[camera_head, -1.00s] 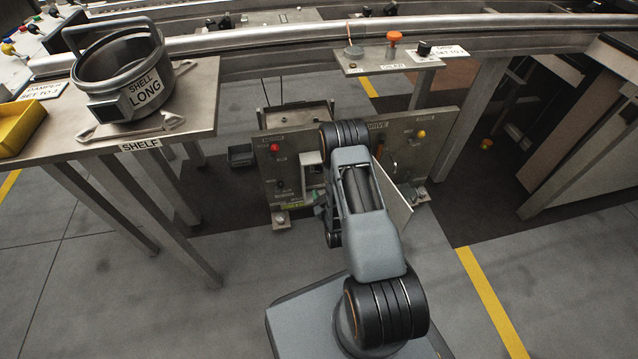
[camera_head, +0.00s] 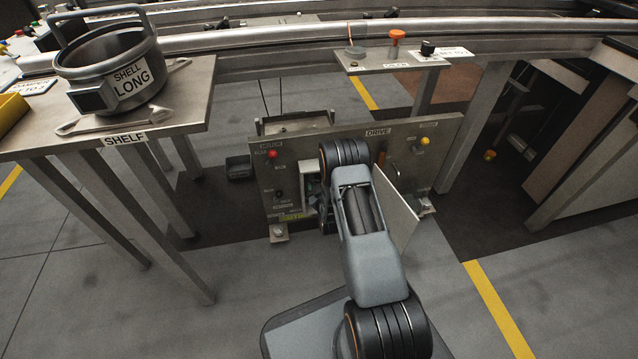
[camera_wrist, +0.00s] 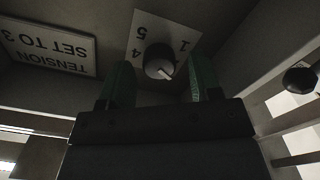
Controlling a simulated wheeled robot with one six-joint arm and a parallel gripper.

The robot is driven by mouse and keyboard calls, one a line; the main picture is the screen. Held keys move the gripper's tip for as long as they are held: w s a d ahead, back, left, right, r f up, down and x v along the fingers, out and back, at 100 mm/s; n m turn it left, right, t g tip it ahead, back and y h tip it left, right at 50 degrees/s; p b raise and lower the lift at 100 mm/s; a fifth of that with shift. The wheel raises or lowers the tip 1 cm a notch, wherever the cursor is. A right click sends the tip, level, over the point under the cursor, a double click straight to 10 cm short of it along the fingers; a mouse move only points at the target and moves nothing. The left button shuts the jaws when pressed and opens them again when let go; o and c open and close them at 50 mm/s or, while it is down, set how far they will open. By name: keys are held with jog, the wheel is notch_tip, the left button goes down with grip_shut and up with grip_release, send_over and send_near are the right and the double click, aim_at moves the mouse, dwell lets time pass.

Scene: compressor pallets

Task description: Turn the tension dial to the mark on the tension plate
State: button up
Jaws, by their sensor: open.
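In the wrist view the tension dial (camera_wrist: 159,61) is a dark round knob with a pale pointer line, which points to the lower right in the picture. It sits on a white scale plate (camera_wrist: 150,28) with upside-down figures 5, 4 and 1 readable; the rest of the scale is hidden. The tension plate (camera_wrist: 48,46), reading "TENSION SET TO 3" upside down, is to the left. My gripper (camera_wrist: 162,78) is open, its green fingers on either side of the dial, with visible gaps. Contact cannot be told. In the head view my arm hides the dial and gripper.
The drive panel (camera_head: 378,146) stands upright around my arm, with an open door (camera_head: 397,210) right of it. A shelf (camera_head: 180,105) with a long shell (camera_head: 113,75) is at left. A small ledge (camera_head: 385,66) is above. A dark knob (camera_wrist: 300,78) is at right in the wrist view.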

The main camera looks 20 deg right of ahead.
jog(key=shift+w+d, duration=0.1)
jog(key=shift+w, duration=0.5)
jog(key=c, duration=0.9)
